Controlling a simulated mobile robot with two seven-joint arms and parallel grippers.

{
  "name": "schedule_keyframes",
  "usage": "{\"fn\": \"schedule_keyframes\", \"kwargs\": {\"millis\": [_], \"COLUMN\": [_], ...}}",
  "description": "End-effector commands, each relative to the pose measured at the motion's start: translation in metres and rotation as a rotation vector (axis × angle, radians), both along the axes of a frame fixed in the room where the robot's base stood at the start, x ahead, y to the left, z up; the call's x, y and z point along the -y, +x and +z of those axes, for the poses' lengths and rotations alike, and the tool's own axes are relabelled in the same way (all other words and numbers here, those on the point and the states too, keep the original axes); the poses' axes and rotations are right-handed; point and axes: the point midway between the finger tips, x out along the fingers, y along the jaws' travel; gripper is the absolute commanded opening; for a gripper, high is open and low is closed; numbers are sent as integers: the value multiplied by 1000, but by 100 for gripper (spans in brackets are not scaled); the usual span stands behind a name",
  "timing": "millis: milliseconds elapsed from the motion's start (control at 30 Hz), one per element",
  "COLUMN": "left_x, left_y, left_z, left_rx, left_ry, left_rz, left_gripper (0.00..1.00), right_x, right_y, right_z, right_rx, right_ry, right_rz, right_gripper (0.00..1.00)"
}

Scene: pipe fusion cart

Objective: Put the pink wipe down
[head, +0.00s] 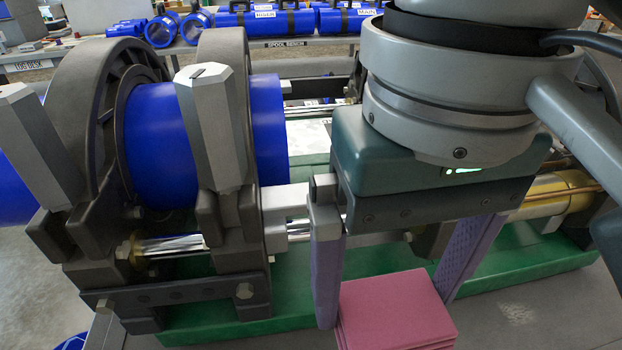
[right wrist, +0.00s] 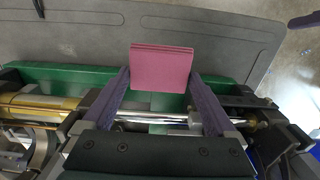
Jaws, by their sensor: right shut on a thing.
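The pink wipe (head: 395,312) is a folded, layered pad at the bottom centre of the head view. It also shows in the right wrist view (right wrist: 161,69), above the grey surface and the green frame. My right gripper (head: 388,302) is shut on it, with one purple finger at each side edge. Whether the wipe touches anything below cannot be told. A purple piece (right wrist: 304,20) at the right wrist view's upper right corner looks like a finger of my left gripper; the rest of that gripper is out of sight.
A blue pipe (head: 160,145) sits in the dark clamps of the fusion machine at left. The green frame (head: 300,310) runs beneath. A flat grey surface (right wrist: 70,40) lies on the near side, bare where visible. Behind, the spool bench (head: 285,42) holds blue pipe pieces.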

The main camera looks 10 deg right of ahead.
Motion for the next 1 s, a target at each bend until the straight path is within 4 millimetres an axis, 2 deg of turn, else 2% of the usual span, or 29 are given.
{"fn": "schedule_keyframes", "kwargs": {"millis": [33, 67, 400, 500, 667, 900, 1000], "left_x": [0, 0, 0, 0, 0, 0, 0], "left_y": [0, 0, 0, 0, 0, 0, 0], "left_z": [-11, -16, -35, -38, -41, -52, -52], "left_rx": [0, 0, -1, -1, -1, -1, -1], "left_ry": [0, 0, -1, -1, -1, -1, -1], "left_rz": [0, 0, 0, 0, 0, 0, 0], "left_gripper": [97, 97, 97, 97, 97, 97, 97], "right_x": [0, 0, 1, 1, 1, 1, 1], "right_y": [-1, -2, -1, -1, -1, 0, 0], "right_z": [-18, -27, -120, -136, -149, -185, -189], "right_rx": [-6, -7, -4, -2, -2, -1, 0], "right_ry": [0, -1, -4, -4, -2, -3, -2], "right_rz": [-2, -1, -2, 0, 0, 0, 0], "right_gripper": [32, 32, 32, 32, 32, 32, 32]}}
